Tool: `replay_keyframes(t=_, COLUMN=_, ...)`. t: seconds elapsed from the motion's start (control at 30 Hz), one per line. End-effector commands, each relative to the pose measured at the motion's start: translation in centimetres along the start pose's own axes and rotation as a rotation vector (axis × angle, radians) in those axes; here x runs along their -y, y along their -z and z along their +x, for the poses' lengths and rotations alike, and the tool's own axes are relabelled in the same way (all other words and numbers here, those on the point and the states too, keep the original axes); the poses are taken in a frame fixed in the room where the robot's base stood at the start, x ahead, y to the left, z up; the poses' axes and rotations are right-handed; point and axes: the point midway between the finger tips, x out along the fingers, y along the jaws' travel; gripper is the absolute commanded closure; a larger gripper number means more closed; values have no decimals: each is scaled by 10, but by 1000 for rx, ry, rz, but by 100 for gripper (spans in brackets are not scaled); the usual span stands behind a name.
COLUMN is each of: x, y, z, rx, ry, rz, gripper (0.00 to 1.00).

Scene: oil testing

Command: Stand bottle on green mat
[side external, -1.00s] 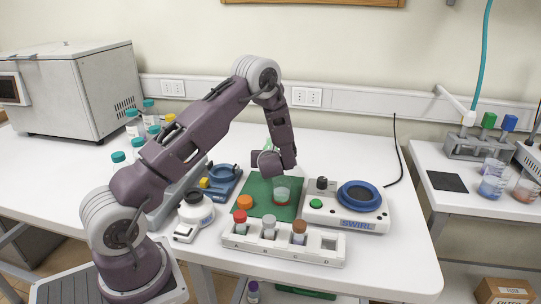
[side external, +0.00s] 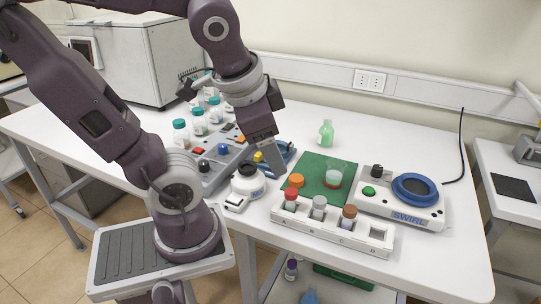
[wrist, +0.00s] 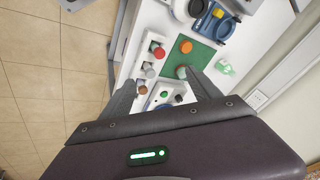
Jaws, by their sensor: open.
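A small pale green bottle (side external: 326,134) stands upright on the white table, just behind the green mat (side external: 315,184). It also shows beside the mat in the wrist view (wrist: 225,68). A beaker with reddish contents (side external: 333,178) stands on the mat's right part, and an orange cap (side external: 297,181) lies near its left front corner. My gripper (side external: 274,165) points down to the left of the mat and is apart from the bottle. In the wrist view its two fingers (wrist: 160,78) are spread with nothing between them.
A white rack (side external: 335,228) with capped vials stands in front of the mat. The swirl device (side external: 400,200) is to its right. The table behind the bottle is clear.

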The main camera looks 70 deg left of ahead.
Motion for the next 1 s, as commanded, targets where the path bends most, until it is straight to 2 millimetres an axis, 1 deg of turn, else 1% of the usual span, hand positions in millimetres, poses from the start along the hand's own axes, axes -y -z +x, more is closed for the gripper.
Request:
replay_keyframes(t=0.03, x=-20, y=-4, z=-12, rx=-54, ry=-70, rz=-79, gripper=28)
replay_keyframes(t=0.1, x=-41, y=-7, z=-23, rx=-98, ry=-153, rz=-162, gripper=28)
replay_keyframes(t=0.13, x=-46, y=-8, z=-27, rx=-111, ry=-176, rz=-183, gripper=24)
replay_keyframes(t=0.2, x=-53, y=-9, z=-31, rx=-123, ry=-206, rz=-210, gripper=24)
replay_keyframes(t=0.57, x=-54, y=-8, z=-32, rx=-124, ry=-210, rz=-214, gripper=24)
replay_keyframes(t=0.67, x=-50, y=-2, z=-44, rx=-129, ry=-209, rz=-214, gripper=24)
replay_keyframes(t=0.77, x=-40, y=11, z=-76, rx=-133, ry=-208, rz=-214, gripper=24)
replay_keyframes(t=0.8, x=-40, y=22, z=-78, rx=-93, ry=-237, rz=-296, gripper=24)
replay_keyframes(t=0.87, x=-42, y=48, z=-75, rx=-27, ry=-306, rz=-483, gripper=24)
replay_keyframes(t=0.9, x=-40, y=66, z=-73, rx=12, ry=-351, rz=-610, gripper=24)
replay_keyframes(t=0.97, x=-34, y=96, z=-68, rx=70, ry=-418, rz=-809, gripper=24)
replay_keyframes(t=1.0, x=-25, y=118, z=-63, rx=108, ry=-464, rz=-952, gripper=24)
